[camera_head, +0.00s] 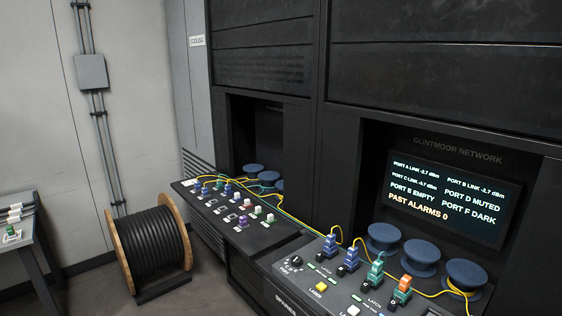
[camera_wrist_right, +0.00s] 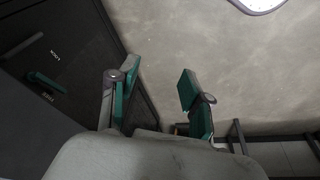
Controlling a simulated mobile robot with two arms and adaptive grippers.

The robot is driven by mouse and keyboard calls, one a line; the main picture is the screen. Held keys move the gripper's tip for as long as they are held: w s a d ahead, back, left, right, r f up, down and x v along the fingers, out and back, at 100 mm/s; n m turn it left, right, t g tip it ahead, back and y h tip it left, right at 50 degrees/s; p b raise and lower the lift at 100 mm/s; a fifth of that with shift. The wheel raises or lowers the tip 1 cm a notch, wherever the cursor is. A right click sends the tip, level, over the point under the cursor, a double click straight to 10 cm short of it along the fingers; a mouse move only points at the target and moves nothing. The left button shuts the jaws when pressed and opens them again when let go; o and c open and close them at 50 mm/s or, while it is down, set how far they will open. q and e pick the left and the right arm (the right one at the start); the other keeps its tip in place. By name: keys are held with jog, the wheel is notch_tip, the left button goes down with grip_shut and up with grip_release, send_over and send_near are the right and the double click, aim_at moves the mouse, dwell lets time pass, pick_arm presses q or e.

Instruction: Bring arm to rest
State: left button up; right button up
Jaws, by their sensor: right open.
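My right gripper (camera_wrist_right: 158,90) is in the right wrist view, with its two green-padded fingers spread apart. Nothing is between the fingers. Bare grey floor or wall shows beyond them, and a dark panel lies to their left. Neither gripper shows in the head view, and my left gripper is in no view.
In the head view a console (camera_head: 262,270) with coloured connectors and yellow fibres stands in front of a lit screen (camera_head: 453,198). A second sloped panel (camera_head: 265,236) is left of it. A cable drum (camera_head: 152,252) stands on the floor; a small table (camera_head: 18,215) is far left.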

jog(key=s+f+g, duration=0.1)
jog(key=s+f, duration=0.2)
jog(key=f, duration=0.8)
jog(key=s+f, duration=0.3)
jog(key=f, duration=0.8)
jog(key=s+d+f+g, duration=0.1)
jog(key=s+d+f, duration=0.2)
jog(key=s+f, duration=0.6)
jog(key=s, duration=0.4)
jog(key=shift+s+f, duration=0.4)
